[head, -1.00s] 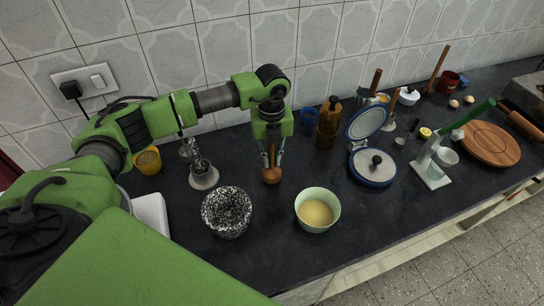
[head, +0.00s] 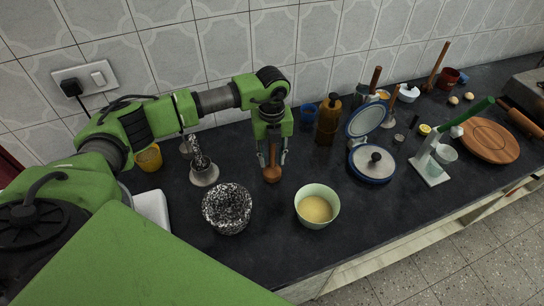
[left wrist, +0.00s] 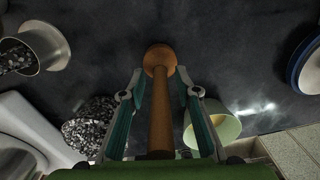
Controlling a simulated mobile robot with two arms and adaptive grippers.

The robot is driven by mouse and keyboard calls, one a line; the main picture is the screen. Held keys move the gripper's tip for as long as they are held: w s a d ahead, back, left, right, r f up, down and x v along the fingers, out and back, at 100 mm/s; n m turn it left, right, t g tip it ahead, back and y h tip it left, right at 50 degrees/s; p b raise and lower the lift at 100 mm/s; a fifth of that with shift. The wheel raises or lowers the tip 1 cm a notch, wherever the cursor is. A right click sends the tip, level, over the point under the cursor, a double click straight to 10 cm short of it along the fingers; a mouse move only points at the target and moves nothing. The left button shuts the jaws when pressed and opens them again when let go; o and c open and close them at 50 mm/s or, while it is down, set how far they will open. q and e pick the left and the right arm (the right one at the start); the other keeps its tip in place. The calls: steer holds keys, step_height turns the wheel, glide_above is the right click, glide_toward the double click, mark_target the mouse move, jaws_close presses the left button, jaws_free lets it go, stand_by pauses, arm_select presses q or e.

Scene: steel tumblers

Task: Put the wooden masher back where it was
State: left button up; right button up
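The wooden masher (head: 272,174) stands upright on the dark counter, its round brown head down. In the left wrist view its round head (left wrist: 160,57) rests on the counter and its long handle runs up between my fingers. My left gripper (head: 273,160) is above it, pointing down. In the left wrist view the fingers of my left gripper (left wrist: 160,115) are spread, with a gap on each side of the handle. The upper end of the handle is hidden by the gripper in the head view. My right gripper is not in view.
A speckled bowl (head: 227,224) and a pale green bowl (head: 303,212) stand in front of the masher. A steel tumbler (head: 204,176) is to its left. A brown bottle (head: 329,118) and a blue-rimmed lidded pot (head: 372,177) are to its right. Bare counter surrounds the masher.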

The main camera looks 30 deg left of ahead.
arm_select(q)
step_height(320, 180, up, 11)
steer(key=b, duration=0.3)
steer(key=shift+f, duration=0.1)
steer(key=shift+r, duration=0.65)
